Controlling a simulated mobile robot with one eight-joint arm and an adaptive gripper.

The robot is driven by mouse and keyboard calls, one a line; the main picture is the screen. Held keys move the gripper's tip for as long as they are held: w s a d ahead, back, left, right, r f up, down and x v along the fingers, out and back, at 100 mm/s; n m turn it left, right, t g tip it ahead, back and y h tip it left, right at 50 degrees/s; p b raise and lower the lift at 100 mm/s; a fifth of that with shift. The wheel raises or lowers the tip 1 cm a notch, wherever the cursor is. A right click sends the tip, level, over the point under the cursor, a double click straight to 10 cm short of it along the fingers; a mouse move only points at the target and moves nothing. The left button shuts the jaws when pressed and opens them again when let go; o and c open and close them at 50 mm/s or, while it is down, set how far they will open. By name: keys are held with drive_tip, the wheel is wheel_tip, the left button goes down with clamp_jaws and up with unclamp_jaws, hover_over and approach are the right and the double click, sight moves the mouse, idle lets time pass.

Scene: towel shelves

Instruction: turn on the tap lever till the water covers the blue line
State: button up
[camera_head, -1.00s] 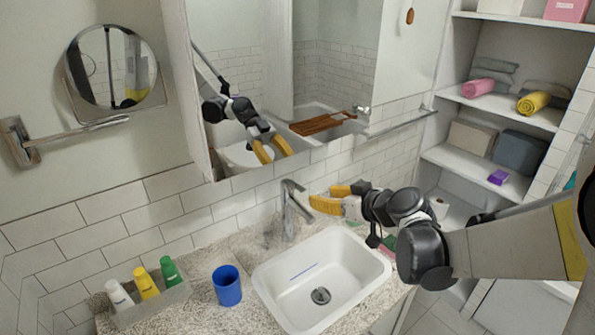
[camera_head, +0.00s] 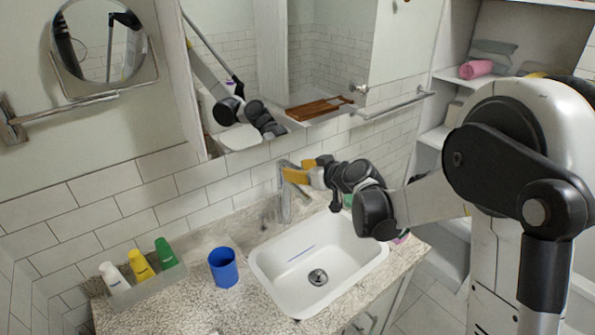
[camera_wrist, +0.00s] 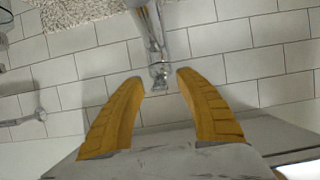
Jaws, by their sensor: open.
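The chrome tap (camera_head: 285,207) stands at the back edge of the white sink (camera_head: 345,250), near the tiled wall. The blue line (camera_head: 301,253) is a short mark inside the basin, beside the drain (camera_head: 318,277). The basin looks empty and no water stream shows. My gripper (camera_head: 287,172) has yellow fingers and is at the top of the tap, coming from the right. In the wrist view my gripper (camera_wrist: 158,76) is spread, with the top end of the tap (camera_wrist: 158,74) between its fingertips. I cannot tell whether a finger touches the lever.
A blue cup (camera_head: 223,268) stands on the speckled counter (camera_head: 205,310) left of the sink. A tray (camera_head: 150,288) with white, yellow and green tubes is farther left. A mirror cabinet (camera_head: 345,60) hangs above the tap. Shelves (camera_head: 437,137) with towels stand at the right.

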sight(287, 163)
drive_tip(key=shift+c, duration=0.5)
clamp_jaws()
drive_tip(key=shift+r, duration=0.15)
drive_tip(key=p, duration=0.1)
drive_tip(key=r+g+p, duration=0.1)
drive_tip(key=r+h+p, duration=0.1)
drive_tip(key=p, duration=0.1)
drive_tip(key=shift+w+a+g, duration=0.25)
drive_tip(key=shift+g, duration=0.15)
drive_tip(key=shift+w+a+r+g+h+p, duration=0.15)
drive_tip(key=shift+w+r+g+h+p, duration=0.25)
drive_tip(key=shift+g+p, duration=0.45)
drive_tip(key=shift+f, duration=0.25)
drive_tip(key=shift+s, duration=0.1)
drive_tip(key=shift+o, duration=0.5)
unclamp_jaws()
